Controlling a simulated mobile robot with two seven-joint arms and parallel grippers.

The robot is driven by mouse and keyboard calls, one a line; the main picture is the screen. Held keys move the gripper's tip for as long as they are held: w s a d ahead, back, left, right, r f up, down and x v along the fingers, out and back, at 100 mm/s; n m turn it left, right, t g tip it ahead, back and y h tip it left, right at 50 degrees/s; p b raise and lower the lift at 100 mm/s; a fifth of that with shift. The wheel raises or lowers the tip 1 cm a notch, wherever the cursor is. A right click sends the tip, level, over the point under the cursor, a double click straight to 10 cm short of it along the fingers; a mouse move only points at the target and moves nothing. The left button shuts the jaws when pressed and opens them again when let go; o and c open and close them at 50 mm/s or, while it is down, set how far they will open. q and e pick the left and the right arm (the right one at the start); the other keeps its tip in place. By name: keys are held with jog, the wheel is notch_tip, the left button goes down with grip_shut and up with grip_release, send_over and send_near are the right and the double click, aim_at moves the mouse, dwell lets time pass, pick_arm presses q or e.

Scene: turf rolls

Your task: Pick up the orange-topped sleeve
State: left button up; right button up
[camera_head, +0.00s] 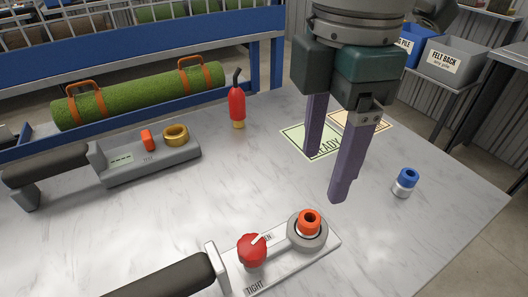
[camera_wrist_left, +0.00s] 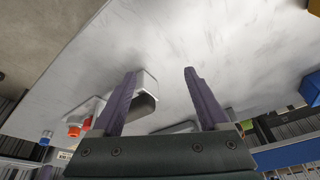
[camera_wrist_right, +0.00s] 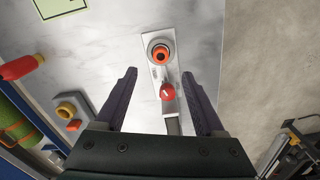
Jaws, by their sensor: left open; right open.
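The orange-topped sleeve (camera_head: 309,220) stands upright in the round grey socket (camera_head: 296,240) of a pale fixture at the front of the table. Its orange ring top also shows in the right wrist view (camera_wrist_right: 160,54); its lower part is hidden in the socket. My right gripper (camera_head: 326,178) is open and empty, pointing down above the table behind the sleeve in the head view. In the right wrist view its open fingers (camera_wrist_right: 160,73) appear on either side of the fixture, apart from the sleeve. My left gripper (camera_wrist_left: 159,72) is open and empty, seen only in its wrist view.
A red knob (camera_head: 252,250) and black handle (camera_head: 170,280) belong to the fixture. A blue-topped sleeve (camera_head: 404,183) stands at right. Table between is clear.

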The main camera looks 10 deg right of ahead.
send_over(310, 217)
jog(key=f, duration=0.4)
jog(key=shift+d+f, duration=0.15)
jog(key=shift+d, duration=0.2)
jog(key=f, duration=0.3)
jog(key=f+b, duration=0.1)
jog(key=f, duration=0.1)
jog(key=shift+a+f, duration=0.25)
jog(key=shift+a, duration=0.1)
grip_shut()
